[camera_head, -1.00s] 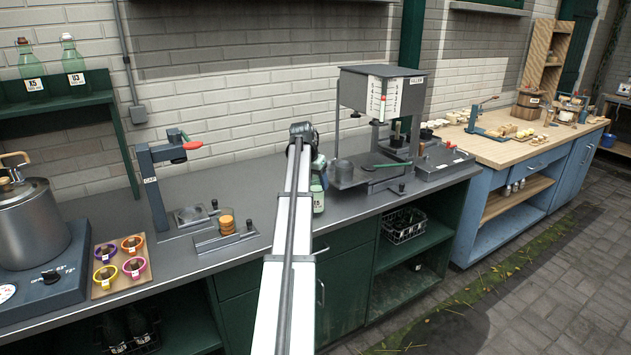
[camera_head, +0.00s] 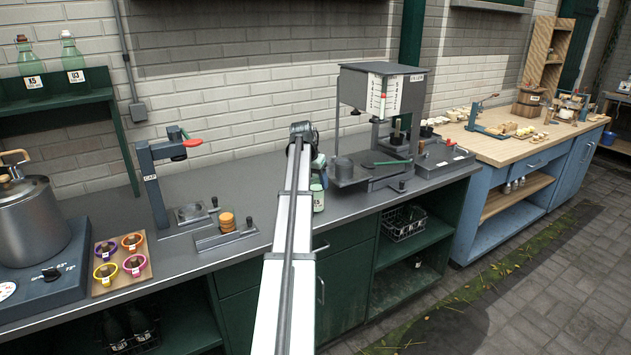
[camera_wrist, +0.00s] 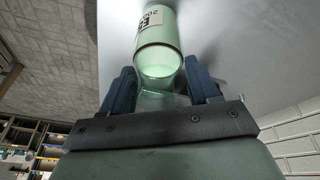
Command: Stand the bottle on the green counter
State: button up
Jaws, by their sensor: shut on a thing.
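The bottle (camera_head: 318,197) is pale green glass with a white label. It stands out just right of my arm, at the counter in the head view. The green counter (camera_head: 255,182) has a grey metal top over green cabinets. My gripper (camera_wrist: 160,88) is shut on the bottle's narrow end in the wrist view, with a blue finger on each side. The bottle's wider body (camera_wrist: 158,50) extends away from the fingers over a grey surface. My arm hides part of the gripper in the head view. I cannot tell whether the bottle's base touches the counter.
A grey filling machine (camera_head: 380,95) stands right of the bottle. A capping stand (camera_head: 155,185) and a small fixture with orange discs (camera_head: 227,222) are to the left. Two more green bottles (camera_head: 70,60) stand on a shelf. Bare counter lies between the fixture and my arm.

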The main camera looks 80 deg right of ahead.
jog(key=o, duration=1.3)
jog(key=shift+c, duration=1.3)
jog(key=shift+r, duration=0.1)
jog(key=shift+r, duration=3.95)
